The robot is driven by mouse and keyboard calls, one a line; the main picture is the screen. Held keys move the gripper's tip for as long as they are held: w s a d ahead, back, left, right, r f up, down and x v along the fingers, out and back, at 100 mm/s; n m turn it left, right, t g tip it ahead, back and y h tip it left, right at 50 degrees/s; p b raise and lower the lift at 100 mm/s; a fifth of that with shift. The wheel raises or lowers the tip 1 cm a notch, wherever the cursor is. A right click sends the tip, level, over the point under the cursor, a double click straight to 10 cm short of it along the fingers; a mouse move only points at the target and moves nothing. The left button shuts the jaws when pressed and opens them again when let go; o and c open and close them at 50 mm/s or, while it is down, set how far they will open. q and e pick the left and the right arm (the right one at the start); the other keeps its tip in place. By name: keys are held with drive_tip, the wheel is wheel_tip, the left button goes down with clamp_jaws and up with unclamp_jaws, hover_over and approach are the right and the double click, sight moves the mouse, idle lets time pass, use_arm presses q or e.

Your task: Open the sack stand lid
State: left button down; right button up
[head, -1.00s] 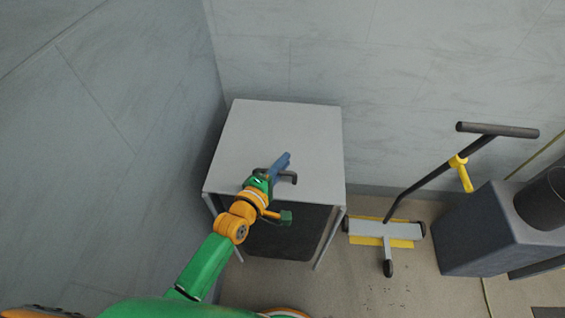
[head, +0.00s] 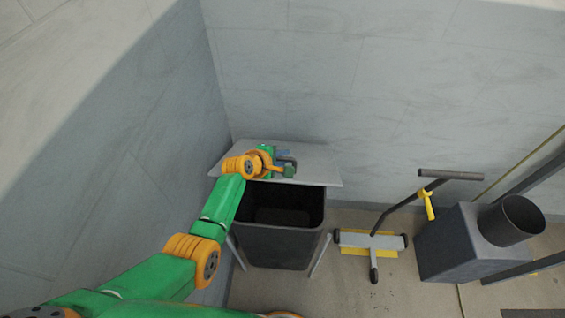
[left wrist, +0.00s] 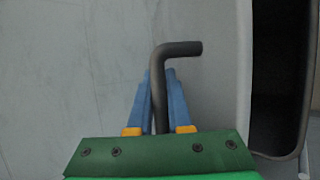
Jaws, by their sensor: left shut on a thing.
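The light grey sack stand lid (head: 318,163) is raised at its front and tilted up towards the back wall. Below it the dark sack stand bin (head: 275,238) shows its open mouth. My left gripper (head: 284,156) is at the lid, with its fingers shut on the dark bent lid handle (head: 291,161). In the left wrist view the handle (left wrist: 180,49) runs up between the two blue fingers (left wrist: 162,95) and bends right. The lid (left wrist: 215,60) also shows there, with the bin's dark opening (left wrist: 280,75) at the right. My right gripper is not in view.
A wheeled stand with a yellow grip (head: 427,205) stands on the floor right of the bin. A dark grey box with a black cylinder (head: 510,220) is farther right. Grey walls (head: 300,80) close in behind and left.

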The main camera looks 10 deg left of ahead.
use_arm(q)
drive_tip(key=shift+w+r, duration=0.5)
drive_tip(key=shift+r, duration=0.05)
drive_tip(key=c, duration=1.1)
unclamp_jaws()
drive_tip(key=shift+s+a+r+p, duration=0.15)
drive_tip(key=shift+r+p, duration=0.15)
drive_tip(key=shift+p, duration=0.25)
drive_tip(key=p+v, duration=0.2)
drive_tip(key=v, duration=0.3)
drive_tip(key=shift+s+a+r+p, duration=0.15)
drive_tip(key=shift+r+p, duration=0.05)
drive_tip(key=shift+p, duration=0.2)
drive_tip(key=shift+s+a+r, duration=0.15)
drive_tip(key=shift+s+r, duration=0.1)
